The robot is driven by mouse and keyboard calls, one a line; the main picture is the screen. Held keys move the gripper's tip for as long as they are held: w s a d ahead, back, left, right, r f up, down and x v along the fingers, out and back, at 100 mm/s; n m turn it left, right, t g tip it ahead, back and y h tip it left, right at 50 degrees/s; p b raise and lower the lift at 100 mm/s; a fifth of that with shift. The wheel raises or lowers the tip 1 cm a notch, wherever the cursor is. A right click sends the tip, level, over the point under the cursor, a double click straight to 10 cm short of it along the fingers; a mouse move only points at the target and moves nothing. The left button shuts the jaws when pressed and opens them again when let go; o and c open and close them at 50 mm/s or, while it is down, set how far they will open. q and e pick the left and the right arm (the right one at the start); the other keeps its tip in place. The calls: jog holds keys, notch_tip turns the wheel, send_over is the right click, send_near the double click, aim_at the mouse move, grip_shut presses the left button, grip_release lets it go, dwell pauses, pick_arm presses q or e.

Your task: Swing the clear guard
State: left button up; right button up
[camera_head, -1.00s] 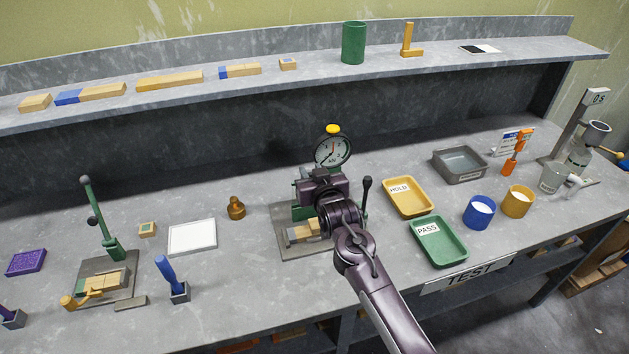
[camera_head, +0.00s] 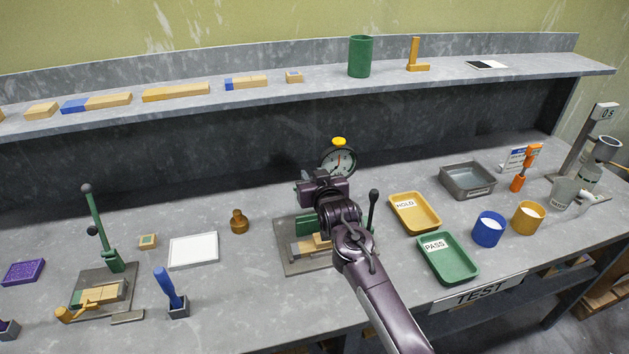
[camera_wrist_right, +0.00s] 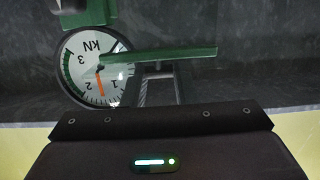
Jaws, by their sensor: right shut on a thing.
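The press (camera_head: 305,222) stands mid-bench on a grey plate, with a round kN dial (camera_head: 338,163) on top. The dial also shows upside down in the right wrist view (camera_wrist_right: 96,68). My right gripper (camera_head: 322,188) is in front of the press and hides much of it and the dial's lower part. In the right wrist view a green bar (camera_wrist_right: 165,53) runs across the fingers (camera_wrist_right: 158,82), which are shut on it; it looks like the clear guard's edge. I cannot make out the clear pane itself. My left gripper is not in view.
A lever with a dark knob (camera_head: 373,205) stands close right of my right arm. The yellow HOLD tray (camera_head: 414,222) and green PASS tray (camera_head: 447,268) lie further right. A white pad (camera_head: 194,250) and brass weight (camera_head: 239,222) are left. A shelf (camera_head: 300,88) runs behind.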

jog(key=shift+w+a+b, duration=0.1)
jog(key=shift+w+b, duration=0.15)
jog(key=shift+b, duration=0.3)
jog(key=shift+r, duration=0.25)
